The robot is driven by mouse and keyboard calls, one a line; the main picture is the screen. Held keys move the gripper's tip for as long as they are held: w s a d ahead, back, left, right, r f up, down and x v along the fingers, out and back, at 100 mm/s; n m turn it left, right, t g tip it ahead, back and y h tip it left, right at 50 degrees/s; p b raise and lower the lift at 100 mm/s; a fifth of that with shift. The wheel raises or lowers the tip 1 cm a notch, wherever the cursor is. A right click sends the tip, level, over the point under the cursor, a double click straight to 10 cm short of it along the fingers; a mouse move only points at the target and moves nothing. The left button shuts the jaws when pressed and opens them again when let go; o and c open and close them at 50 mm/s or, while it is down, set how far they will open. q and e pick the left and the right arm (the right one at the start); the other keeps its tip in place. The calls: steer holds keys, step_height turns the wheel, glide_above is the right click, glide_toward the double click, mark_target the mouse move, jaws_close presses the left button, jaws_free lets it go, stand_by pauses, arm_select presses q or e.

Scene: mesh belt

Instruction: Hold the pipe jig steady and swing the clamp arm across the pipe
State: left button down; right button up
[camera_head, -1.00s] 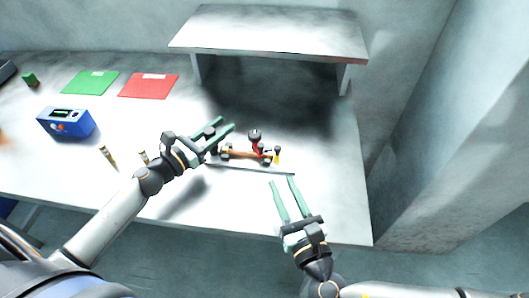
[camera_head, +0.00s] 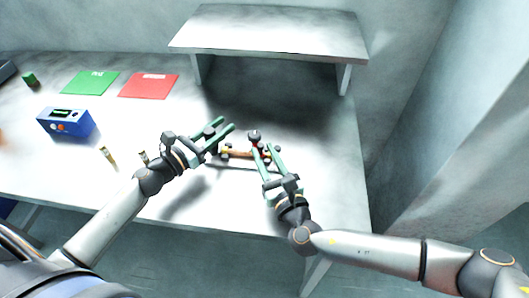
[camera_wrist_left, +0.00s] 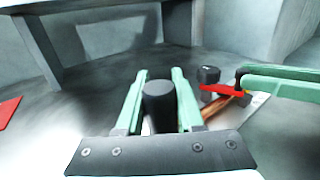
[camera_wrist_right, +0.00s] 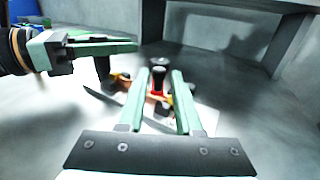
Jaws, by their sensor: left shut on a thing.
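The pipe jig has a thin pale base plate (camera_head: 236,166) with an orange-brown pipe (camera_head: 238,154) lying along it. Its red clamp arm (camera_wrist_right: 157,85) carries a black knob (camera_wrist_right: 159,63); the knob also shows in the left wrist view (camera_wrist_left: 209,74). My left gripper (camera_head: 227,122) is shut on a black upright handle (camera_wrist_left: 158,100) at the jig's left end. My right gripper (camera_head: 263,148) is open. Its fingers reach over the jig's right part, and in the right wrist view the clamp arm shows between and beyond them. Whether they touch it, I cannot tell.
A grey shelf (camera_head: 270,35) stands behind the jig. A green mat (camera_head: 90,83), a red mat (camera_head: 150,86) and a blue box (camera_head: 65,122) lie to the left. Two small brass-coloured pieces stand near my left arm. The table's right front is clear.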

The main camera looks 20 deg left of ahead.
steer(key=shift+w+a, duration=0.15)
jaws_close()
stand_by(0.4)
